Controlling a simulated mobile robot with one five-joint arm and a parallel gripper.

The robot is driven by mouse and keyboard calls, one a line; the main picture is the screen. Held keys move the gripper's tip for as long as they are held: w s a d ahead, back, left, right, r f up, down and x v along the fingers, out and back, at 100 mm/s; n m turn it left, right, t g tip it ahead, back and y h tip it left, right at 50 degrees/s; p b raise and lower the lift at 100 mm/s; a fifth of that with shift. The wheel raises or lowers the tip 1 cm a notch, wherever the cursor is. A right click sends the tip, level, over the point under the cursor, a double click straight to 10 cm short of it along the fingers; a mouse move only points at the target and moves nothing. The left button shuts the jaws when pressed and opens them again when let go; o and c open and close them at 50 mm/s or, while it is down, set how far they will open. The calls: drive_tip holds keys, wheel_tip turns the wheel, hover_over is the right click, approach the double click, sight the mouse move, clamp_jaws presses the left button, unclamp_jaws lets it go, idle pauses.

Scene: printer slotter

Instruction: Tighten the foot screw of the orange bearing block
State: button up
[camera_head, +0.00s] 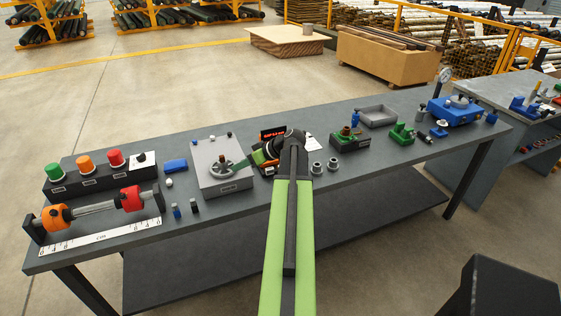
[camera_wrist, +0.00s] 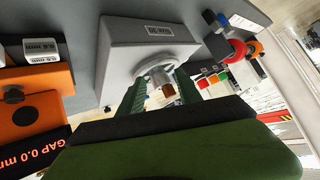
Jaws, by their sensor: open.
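An orange block (camera_head: 57,217) sits on a grey rod between dark supports at the left front of the bench, with a red block (camera_head: 131,198) on the rod's other end. The orange block also shows small in the wrist view (camera_wrist: 258,46). I cannot make out a foot screw on it. My gripper (camera_wrist: 156,94) is open, its green fingers apart on either side of a brown-tipped piece on the handwheel (camera_wrist: 152,70) of a grey box (camera_wrist: 125,48). I cannot tell whether they touch it.
A ruler (camera_head: 95,237) lies in front of the rod. A button box (camera_head: 100,178) stands behind it. An orange unit with a gap display (camera_wrist: 38,150) is beside my gripper. Small pegs (camera_head: 195,206) stand between rod and grey box. Green and blue fixtures (camera_head: 455,109) stand at right.

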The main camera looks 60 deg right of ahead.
drive_tip(key=s+d+t+h+b, duration=0.3)
drive_tip(key=s+d+h, duration=0.1)
drive_tip(key=s+d, duration=1.5)
drive_tip(key=b+x, duration=0.3)
drive_tip(key=x, duration=0.4)
drive_tip(key=b+x, duration=0.3)
drive_tip(key=x, duration=0.5)
drive_tip(key=shift+w+a+f+b, duration=0.15)
drive_tip(key=shift+a+f+b, duration=0.1)
drive_tip(key=shift+b, duration=0.1)
drive_tip(key=shift+w, duration=0.4)
drive_tip(key=shift+c, duration=0.3)
clamp_jaws()
